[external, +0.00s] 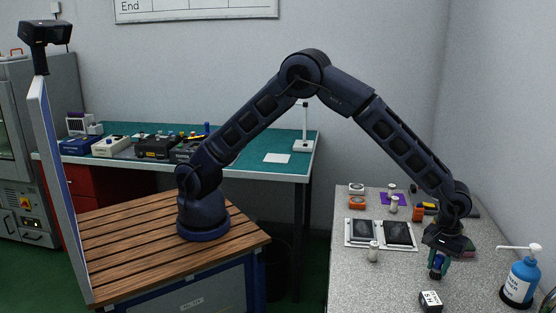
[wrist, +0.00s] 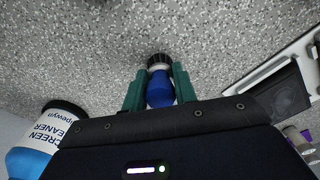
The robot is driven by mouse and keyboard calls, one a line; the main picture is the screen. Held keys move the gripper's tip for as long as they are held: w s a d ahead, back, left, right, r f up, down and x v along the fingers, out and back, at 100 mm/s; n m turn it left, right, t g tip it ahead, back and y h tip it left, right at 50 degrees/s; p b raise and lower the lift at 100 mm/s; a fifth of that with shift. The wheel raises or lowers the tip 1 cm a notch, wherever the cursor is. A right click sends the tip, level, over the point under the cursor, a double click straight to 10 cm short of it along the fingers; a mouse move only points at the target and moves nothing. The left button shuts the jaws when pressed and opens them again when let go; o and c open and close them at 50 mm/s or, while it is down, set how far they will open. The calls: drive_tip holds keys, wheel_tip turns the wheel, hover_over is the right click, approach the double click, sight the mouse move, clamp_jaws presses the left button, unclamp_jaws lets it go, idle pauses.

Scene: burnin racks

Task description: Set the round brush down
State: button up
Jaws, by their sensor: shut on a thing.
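My gripper (external: 439,262) is at the end of the arm, low over the speckled grey bench (external: 350,285) at the right. In the wrist view its two green fingers (wrist: 160,92) are shut on the round brush (wrist: 160,90), which has a blue handle and a dark bristle end. The brush also shows in the external view (external: 436,271), upright below the gripper. I cannot tell whether its lower end touches the bench top.
A blue screen cleaner pump bottle (external: 521,282) stands right of the gripper. A small black-and-white box (external: 430,301) lies in front. A white tray with dark panels (external: 360,231) and a small white-topped cylinder (external: 373,251) are to the left. Bare bench lies between them.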

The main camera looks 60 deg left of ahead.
sight(440, 256)
drive_tip(key=shift+f, duration=0.1)
drive_tip(key=o, duration=1)
wheel_tip(440, 256, up, 12)
drive_tip(key=shift+a+r, duration=0.1)
drive_tip(key=shift+r, duration=0.05)
